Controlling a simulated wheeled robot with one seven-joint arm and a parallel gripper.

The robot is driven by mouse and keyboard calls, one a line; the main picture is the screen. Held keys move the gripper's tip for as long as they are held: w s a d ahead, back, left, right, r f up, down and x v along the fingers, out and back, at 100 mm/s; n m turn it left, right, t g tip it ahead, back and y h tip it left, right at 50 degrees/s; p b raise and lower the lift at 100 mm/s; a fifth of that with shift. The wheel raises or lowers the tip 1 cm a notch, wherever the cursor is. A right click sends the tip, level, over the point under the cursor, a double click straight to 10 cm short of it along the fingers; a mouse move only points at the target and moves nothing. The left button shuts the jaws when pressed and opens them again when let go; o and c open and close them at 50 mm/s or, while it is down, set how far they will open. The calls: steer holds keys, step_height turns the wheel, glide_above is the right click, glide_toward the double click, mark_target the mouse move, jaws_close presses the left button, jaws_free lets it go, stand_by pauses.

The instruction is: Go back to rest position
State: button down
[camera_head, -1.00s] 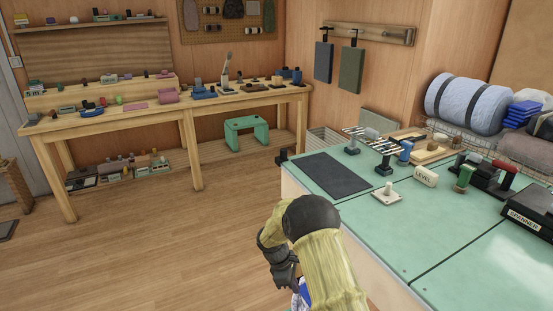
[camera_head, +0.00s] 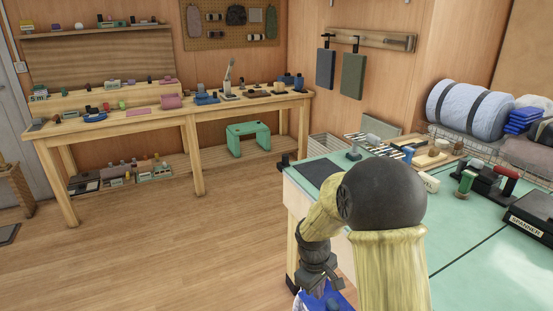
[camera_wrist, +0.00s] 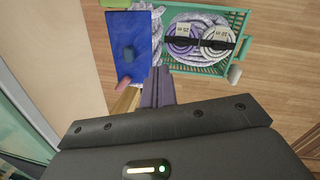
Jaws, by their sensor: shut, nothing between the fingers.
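My gripper (camera_wrist: 158,88) shows in the wrist view, pointing down with its fingers together and nothing between them. Below it are a blue flat-topped thing (camera_wrist: 143,62) and a green crate (camera_wrist: 243,22). The fingertips are not visible there.
The green-topped worktable carries tools, a spanner box (camera_head: 530,215) and a dark mat (camera_head: 318,172). The wooden floor (camera_head: 150,240) at left is clear.

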steer(key=s+d+r+m+t+y, duration=0.1)
steer(key=s+d+r+m, duration=0.1)
steer(key=s+r+m, duration=0.35)
steer(key=s+d+r+m+t+y, duration=0.1)
steer(key=s+d+r+m, duration=0.2)
steer(key=s, duration=0.6)
step_height(320, 180, up, 22)
steer(key=p, duration=2.3)
steer(key=shift+a, duration=0.2)
steer(key=shift+w+f, duration=0.15)
steer(key=shift+w, duration=0.05)
